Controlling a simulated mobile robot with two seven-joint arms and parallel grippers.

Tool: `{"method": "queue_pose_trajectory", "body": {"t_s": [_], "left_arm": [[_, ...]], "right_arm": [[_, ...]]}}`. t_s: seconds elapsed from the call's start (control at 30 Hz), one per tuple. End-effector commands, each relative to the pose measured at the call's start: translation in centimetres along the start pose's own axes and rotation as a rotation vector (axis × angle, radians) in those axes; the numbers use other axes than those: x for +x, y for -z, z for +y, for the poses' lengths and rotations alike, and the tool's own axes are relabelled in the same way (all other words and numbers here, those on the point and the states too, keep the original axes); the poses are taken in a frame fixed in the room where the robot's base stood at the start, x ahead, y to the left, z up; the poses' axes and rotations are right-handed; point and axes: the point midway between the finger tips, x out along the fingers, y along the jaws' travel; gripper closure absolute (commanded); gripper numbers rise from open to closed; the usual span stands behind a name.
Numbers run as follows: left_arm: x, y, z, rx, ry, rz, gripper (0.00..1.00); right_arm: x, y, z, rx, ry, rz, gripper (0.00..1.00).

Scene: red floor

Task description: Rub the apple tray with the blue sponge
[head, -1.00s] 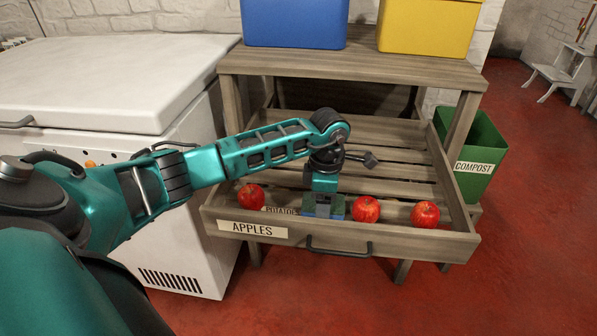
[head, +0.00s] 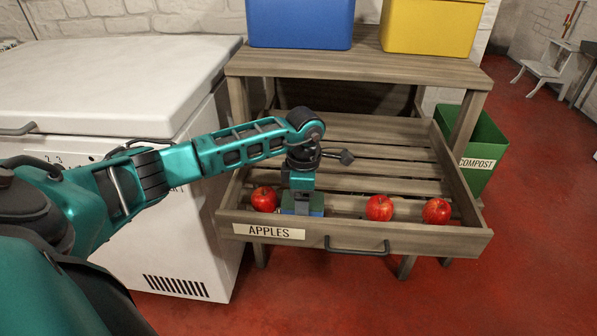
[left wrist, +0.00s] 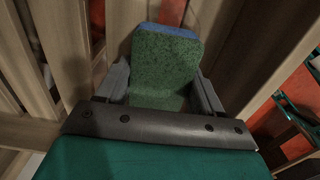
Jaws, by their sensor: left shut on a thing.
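The apple tray (head: 318,230) is a slatted wooden drawer with an "APPLES" label, pulled out from the wooden stand. My left gripper (head: 302,203) points down inside it near the front board and is shut on the sponge (head: 316,208). In the left wrist view the sponge (left wrist: 165,62) shows a green face and a blue edge between the fingers. It is low over the slats; whether it touches them is hard to tell. A red apple (head: 264,199) lies left of the sponge, and two more, a middle apple (head: 379,208) and a right apple (head: 436,211), lie to its right. My right gripper is not in view.
A white chest freezer (head: 110,85) stands left of the stand. A blue bin (head: 300,22) and a yellow bin (head: 432,27) sit on the stand's top (head: 350,66). A green compost bin (head: 480,150) stands at right. The tray's rear slats are clear.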

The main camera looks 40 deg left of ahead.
Motion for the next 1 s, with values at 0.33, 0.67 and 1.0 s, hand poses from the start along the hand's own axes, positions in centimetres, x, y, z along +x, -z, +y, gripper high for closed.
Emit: {"method": "queue_pose_trajectory", "body": {"t_s": [0.33,0.67,1.0], "left_arm": [[-4.6,0.7,0.4,-0.006,-0.002,-0.003,0.62],[-7.4,1.4,0.8,-0.014,-0.003,-0.003,0.62],[-7.8,1.6,0.8,-0.016,-0.002,-0.004,0.62]], "right_arm": [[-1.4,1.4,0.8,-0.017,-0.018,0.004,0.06],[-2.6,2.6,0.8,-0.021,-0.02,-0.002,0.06],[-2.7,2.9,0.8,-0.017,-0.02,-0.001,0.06]]}}
